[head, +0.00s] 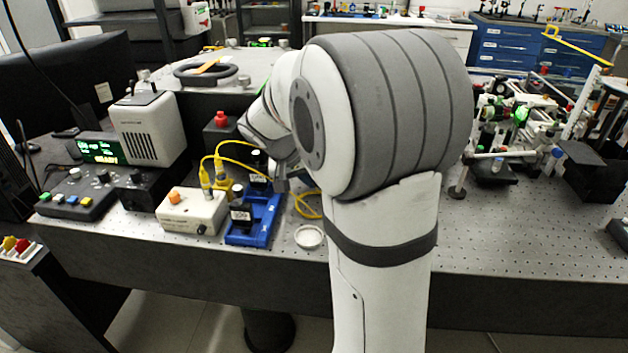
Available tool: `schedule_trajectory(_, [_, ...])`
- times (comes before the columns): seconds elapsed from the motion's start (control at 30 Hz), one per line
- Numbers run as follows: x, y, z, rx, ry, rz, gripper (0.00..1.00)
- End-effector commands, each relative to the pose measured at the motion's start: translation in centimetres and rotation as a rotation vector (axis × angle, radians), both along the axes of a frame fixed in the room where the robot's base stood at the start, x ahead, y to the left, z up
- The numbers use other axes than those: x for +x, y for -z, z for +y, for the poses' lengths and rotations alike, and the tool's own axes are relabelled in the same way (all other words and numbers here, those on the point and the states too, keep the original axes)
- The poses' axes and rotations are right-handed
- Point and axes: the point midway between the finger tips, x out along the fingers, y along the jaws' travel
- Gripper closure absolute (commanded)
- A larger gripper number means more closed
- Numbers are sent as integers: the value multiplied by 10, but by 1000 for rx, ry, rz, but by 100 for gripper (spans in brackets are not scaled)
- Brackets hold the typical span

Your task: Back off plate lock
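My arm fills the middle of the head view and bends down toward the bench. Only a small dark part of my gripper (282,184) shows, just above the right side of a blue tray (262,232). Its fingers are mostly hidden by my own arm, so I cannot tell if they are open or hold anything. No part is clearly recognisable as the plate lock. A grey plate (262,62) at the back carries a dark ring (188,76) with an orange strip (208,66) on it, away from my gripper.
A white box (192,212) with an orange knob and yellow cables stands left of the blue tray. A small white dish (309,237) lies to its right. A control box (80,196) and a white instrument (148,128) stand farther left.

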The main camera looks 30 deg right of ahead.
Motion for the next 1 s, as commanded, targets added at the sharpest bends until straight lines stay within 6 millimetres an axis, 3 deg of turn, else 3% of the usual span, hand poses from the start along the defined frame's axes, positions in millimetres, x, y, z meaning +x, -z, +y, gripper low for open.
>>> schedule_trajectory(0.03, [-1,1,0,2,1,2,100])
schedule_trajectory(0.07, [-1,1,0,2,1,2,84])
schedule_trajectory(0.3, [0,0,0,2,1,1,64])
schedule_trajectory(0.63, [0,-6,4,2,-1,-2,63])
schedule_trajectory(1.0, [-6,-54,35,2,-1,-2,63])
